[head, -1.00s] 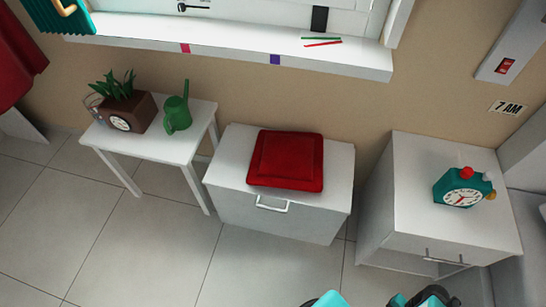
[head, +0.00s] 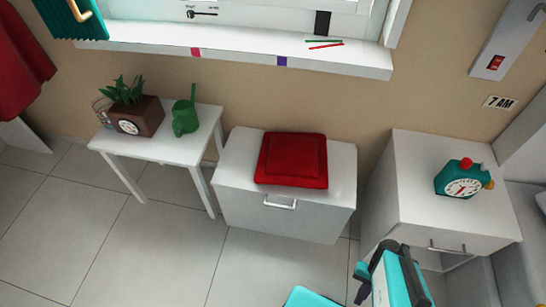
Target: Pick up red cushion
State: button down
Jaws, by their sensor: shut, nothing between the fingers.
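The red cushion (head: 292,160) is square and lies flat on top of a low white chest (head: 236,165) against the wall, under the window sill. My gripper (head: 363,290) is at the bottom right of the head view, in front of the chest and the white cabinet. It is shut and empty, well apart from the cushion. Its fingers are small and partly hidden by the teal and black arm parts.
A white side table (head: 160,143) on the left holds a plant box (head: 137,117) and a green watering can (head: 185,115). A white cabinet (head: 440,205) with a teal clock (head: 462,180) stands right of the chest. The tiled floor in front is clear.

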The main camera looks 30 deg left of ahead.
aim_at(295, 159)
jog(key=z, duration=1.2)
jog(key=k, duration=0.1)
jog(key=u, duration=2.5)
jog(key=k, duration=0.9)
jog(key=z, duration=0.15)
jog(key=i, duration=0.7)
jog(key=z, duration=0.05)
